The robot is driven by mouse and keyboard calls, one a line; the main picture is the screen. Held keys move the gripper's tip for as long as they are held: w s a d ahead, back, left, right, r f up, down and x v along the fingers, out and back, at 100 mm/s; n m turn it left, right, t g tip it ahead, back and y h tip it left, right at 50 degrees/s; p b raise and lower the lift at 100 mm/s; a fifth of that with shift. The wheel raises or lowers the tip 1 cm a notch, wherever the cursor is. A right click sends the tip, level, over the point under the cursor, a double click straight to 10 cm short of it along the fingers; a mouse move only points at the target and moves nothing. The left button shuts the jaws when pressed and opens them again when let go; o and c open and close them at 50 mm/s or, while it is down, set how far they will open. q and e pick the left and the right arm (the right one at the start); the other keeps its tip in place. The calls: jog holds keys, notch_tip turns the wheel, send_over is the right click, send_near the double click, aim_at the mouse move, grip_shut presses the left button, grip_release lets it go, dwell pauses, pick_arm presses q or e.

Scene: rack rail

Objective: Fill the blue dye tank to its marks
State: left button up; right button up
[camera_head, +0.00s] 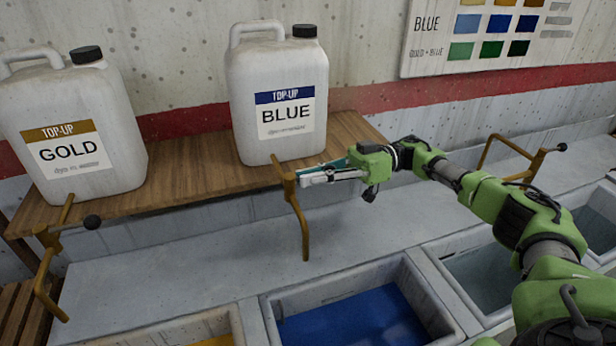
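A white jug labelled "TOP-UP BLUE" (278,92) stands upright on the wooden shelf. A bent brass tap (300,225) hangs below it at the shelf's front edge, its spout pointing down. No stream shows at the spout. The blue tank (275,307) below holds blue liquid (352,322); its front is cut off by the picture's edge, and I cannot make out level marks. My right gripper (322,175) is at the tap's lever, its fingers around or against it; they hide most of the lever, and the grip is unclear. My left gripper is out of view.
A "TOP-UP GOLD" jug (72,125) stands at left, with its brass tap (45,262) and black-knobbed lever. Another brass tap (510,145) shows at right. More tanks lie on both sides. A colour chart (490,38) hangs on the wall.

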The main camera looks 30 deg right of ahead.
jog(key=o, duration=0.3)
jog(key=shift+d+r, duration=0.15)
jog(key=shift+d, duration=0.4)
jog(key=shift+s+d, duration=0.2)
jog(key=shift+d, duration=1.05)
jog(key=shift+s+d, duration=0.15)
jog(key=shift+d, duration=1.15)
jog(key=shift+s+d, duration=0.2)
jog(key=shift+d, duration=1.05)
